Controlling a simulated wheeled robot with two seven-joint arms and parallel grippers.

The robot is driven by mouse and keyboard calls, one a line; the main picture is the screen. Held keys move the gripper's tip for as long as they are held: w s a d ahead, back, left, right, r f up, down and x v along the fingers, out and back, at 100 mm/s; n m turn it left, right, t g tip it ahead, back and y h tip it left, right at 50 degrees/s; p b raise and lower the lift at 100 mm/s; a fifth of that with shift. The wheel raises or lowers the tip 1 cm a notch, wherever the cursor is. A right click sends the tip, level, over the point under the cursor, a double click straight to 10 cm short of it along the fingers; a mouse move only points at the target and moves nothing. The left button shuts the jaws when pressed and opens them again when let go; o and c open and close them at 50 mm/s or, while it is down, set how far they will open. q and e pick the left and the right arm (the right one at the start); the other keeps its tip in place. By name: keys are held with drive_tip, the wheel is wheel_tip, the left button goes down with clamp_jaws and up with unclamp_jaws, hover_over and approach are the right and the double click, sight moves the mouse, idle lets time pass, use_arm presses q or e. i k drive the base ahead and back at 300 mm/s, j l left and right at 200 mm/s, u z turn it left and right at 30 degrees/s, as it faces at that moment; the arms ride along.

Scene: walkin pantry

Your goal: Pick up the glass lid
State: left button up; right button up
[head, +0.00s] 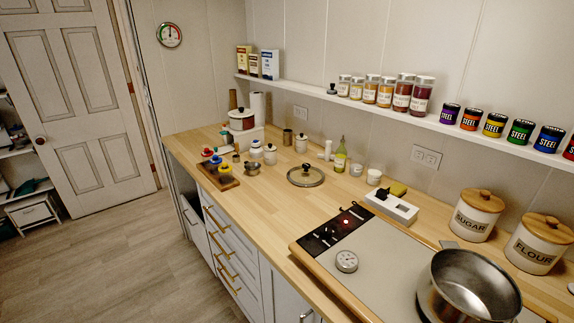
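The glass lid (306,177) lies flat on the wooden countertop (262,206), near the middle of the head view. It is round with a metal rim and a dark knob on top. Nothing covers it. Neither of my grippers shows in the head view.
A cooktop (385,265) with a steel pot (468,287) takes up the right foreground. A wooden tray (221,177) with colourful items and small jars stand left of the lid. A green-yellow bottle (340,161) stands behind it. The counter in front of the lid is clear.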

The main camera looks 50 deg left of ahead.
sight(307, 175)
drive_tip(key=u, duration=1.5)
drive_tip(key=i+j+z, duration=0.1)
drive_tip(key=j+z, duration=0.6)
drive_tip(key=j, duration=0.25)
drive_tip(key=j+z, duration=0.35)
drive_tip(key=j, duration=0.15)
drive_tip(key=j+z, duration=0.35)
drive_tip(key=k+j+z, duration=0.2)
drive_tip(key=j+z, duration=0.15)
drive_tip(key=j, duration=0.2)
drive_tip(key=k+j+z, duration=0.2)
drive_tip(key=j+z, duration=0.15)
drive_tip(key=k+j+z, duration=0.5)
drive_tip(key=j+z, duration=0.2)
